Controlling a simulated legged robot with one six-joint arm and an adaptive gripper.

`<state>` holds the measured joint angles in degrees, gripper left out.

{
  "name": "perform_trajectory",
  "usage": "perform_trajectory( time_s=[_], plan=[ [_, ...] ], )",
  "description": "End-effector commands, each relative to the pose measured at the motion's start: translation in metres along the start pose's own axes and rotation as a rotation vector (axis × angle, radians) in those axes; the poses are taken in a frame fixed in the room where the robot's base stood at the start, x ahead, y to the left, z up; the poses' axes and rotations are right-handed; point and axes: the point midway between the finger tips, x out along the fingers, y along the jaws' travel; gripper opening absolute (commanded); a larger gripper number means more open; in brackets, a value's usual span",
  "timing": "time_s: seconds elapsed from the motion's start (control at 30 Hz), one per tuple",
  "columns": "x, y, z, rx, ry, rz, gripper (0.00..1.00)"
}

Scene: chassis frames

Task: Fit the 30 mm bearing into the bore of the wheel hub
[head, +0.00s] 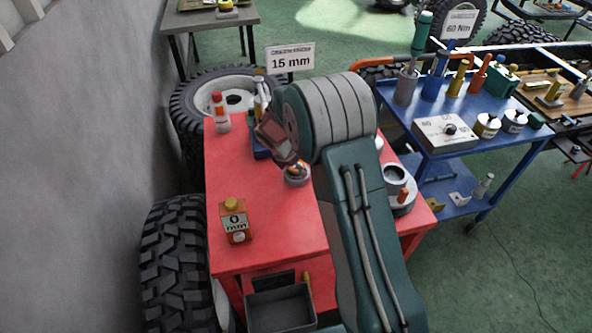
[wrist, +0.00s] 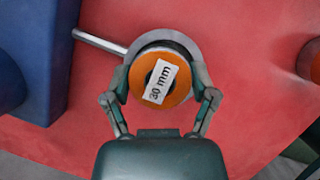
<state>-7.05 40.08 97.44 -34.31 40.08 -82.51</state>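The bearing (wrist: 178,84) has an orange face with a white "30 mm" label and is in the middle of the wrist view. A grey ring shows around and beneath it. My gripper (wrist: 161,80) has one finger on each side of the bearing, close against its edge; whether they press on it I cannot tell. In the head view the bearing (head: 297,178) is low over the red table, below my gripper (head: 290,160), partly hidden by it. A grey round part with an open bore, apparently the wheel hub (head: 396,174), stands on the right of the table, partly behind my arm.
A blue holder (wrist: 40,60) is beside my gripper. A blue cart (head: 455,160) stands at the right.

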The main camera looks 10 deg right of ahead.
Motion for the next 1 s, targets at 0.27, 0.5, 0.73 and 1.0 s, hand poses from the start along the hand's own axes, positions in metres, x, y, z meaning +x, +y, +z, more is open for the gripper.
perform_trajectory(
  time_s=[0.27,0.5,0.73,1.0],
  plan=[
    [0.001,0.0,0.0,-0.001,0.001,-0.001,0.14],
    [-0.016,0.001,0.007,0.002,-0.001,0.003,0.14],
    [-0.06,-0.022,0.014,0.001,-0.001,0.003,0.14],
    [-0.106,-0.069,0.011,-0.001,0.0,0.001,0.14]
  ],
)
